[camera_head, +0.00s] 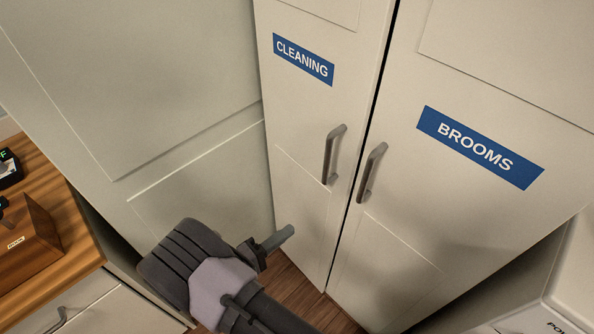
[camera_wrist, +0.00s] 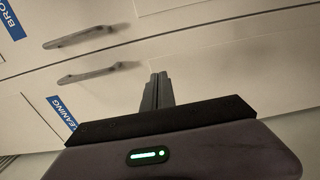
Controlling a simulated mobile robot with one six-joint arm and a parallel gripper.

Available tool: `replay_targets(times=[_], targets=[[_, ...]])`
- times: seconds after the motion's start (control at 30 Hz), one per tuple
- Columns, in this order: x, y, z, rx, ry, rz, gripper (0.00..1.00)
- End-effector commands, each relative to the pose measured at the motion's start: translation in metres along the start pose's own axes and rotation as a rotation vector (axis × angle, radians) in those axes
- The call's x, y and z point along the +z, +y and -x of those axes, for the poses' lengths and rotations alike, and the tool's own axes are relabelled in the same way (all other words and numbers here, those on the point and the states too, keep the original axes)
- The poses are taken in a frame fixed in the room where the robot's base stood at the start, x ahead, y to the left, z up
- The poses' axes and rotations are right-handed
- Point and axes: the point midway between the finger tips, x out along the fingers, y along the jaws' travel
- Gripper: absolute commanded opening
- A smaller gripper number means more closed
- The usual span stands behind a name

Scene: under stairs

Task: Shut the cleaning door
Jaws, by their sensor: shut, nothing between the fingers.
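The cleaning door (camera_head: 300,110) is the pale left door of a tall cupboard, with a blue CLEANING label (camera_head: 303,60) and a grey bar handle (camera_head: 333,153). It stands shut or almost shut beside the brooms door; a thin dark gap runs between them, and I cannot tell if it is fully flush. My gripper (camera_head: 286,236) is shut and empty, low by the cleaning door's left edge, below and left of its handle. In the wrist view its fingers (camera_wrist: 158,80) point at the pale door face, with the cleaning handle (camera_wrist: 98,73) to their left. Contact is unclear.
The brooms door (camera_head: 470,80) with its own handle (camera_head: 372,172) is on the right. A pale panelled wall (camera_head: 130,80) stands at left. A wooden-topped cabinet (camera_head: 75,235) with a brown box (camera_head: 25,245) is at far left. A white unit (camera_head: 575,270) is at lower right.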

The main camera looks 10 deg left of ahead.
Motion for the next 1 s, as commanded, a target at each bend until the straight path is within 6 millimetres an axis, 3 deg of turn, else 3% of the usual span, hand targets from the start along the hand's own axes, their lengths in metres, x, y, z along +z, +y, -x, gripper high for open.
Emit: replay_targets(times=[0.17, 0.6, 0.8, 1.0], targets=[[0.004, -0.005, -0.021, 0.004, -0.013, 0.001, 0.00], [0.004, -0.006, -0.114, 0.003, -0.009, 0.002, 0.00], [0.004, -0.005, -0.136, 0.003, -0.007, 0.002, 0.00], [0.003, -0.003, -0.140, 0.003, -0.005, 0.002, 0.00]])
